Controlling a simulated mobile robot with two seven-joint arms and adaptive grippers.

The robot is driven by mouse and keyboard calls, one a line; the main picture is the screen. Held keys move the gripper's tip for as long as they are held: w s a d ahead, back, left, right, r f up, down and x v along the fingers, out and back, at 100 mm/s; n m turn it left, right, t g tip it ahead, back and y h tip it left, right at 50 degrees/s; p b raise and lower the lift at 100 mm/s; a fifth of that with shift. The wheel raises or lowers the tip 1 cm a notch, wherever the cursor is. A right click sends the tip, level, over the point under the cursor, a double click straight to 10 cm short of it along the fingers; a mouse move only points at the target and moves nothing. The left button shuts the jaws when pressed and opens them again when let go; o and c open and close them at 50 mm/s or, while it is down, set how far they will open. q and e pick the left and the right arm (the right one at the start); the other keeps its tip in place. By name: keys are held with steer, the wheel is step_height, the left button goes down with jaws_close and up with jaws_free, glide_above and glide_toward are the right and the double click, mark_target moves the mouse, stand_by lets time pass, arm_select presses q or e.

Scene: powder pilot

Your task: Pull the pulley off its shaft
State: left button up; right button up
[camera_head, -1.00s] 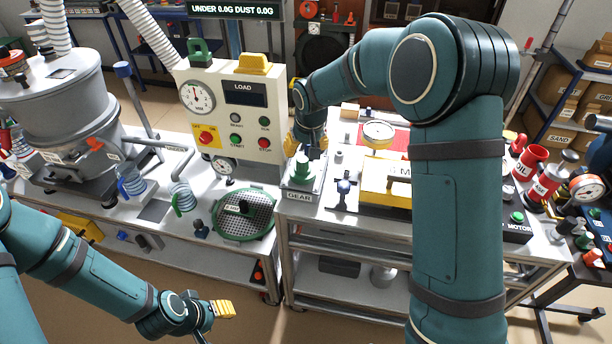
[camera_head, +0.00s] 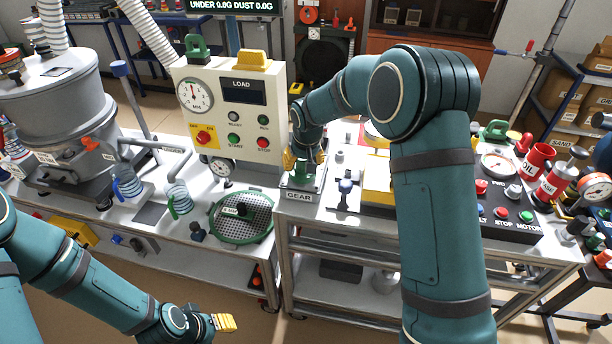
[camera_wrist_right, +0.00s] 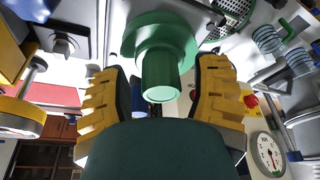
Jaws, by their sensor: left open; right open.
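A green flanged, stepped round piece (camera_wrist_right: 162,73) stands on the plate labelled GEAR (camera_head: 299,196); I cannot tell for sure whether it is the pulley. In the head view its lower part (camera_head: 300,179) shows under my right gripper (camera_head: 304,163), which points down over it. In the right wrist view my right gripper (camera_wrist_right: 160,88) is open, its yellow fingers on either side of the green piece's narrower end. Gaps show beside it, so it is not clamped. Any shaft is hidden. My left gripper (camera_head: 225,322) is open and empty, low in front of the left bench.
The LOAD control box (camera_head: 237,112) stands close left of the right gripper. A green-rimmed sieve (camera_head: 240,216) lies on the left bench. A panel with buttons (camera_head: 510,222) sits further right.

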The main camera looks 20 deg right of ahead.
steer(key=shift+o, duration=0.2)
jaws_close()
steer(key=shift+w+r+p, duration=0.15)
steer(key=shift+r+p, duration=0.35)
steer(key=shift+r, duration=0.45)
steer(key=shift+r, duration=0.1)
steer(key=shift+r+p, duration=1.8)
steer(key=shift+r, duration=0.85)
steer(key=shift+s+f, duration=0.1)
steer(key=shift+s, duration=0.1)
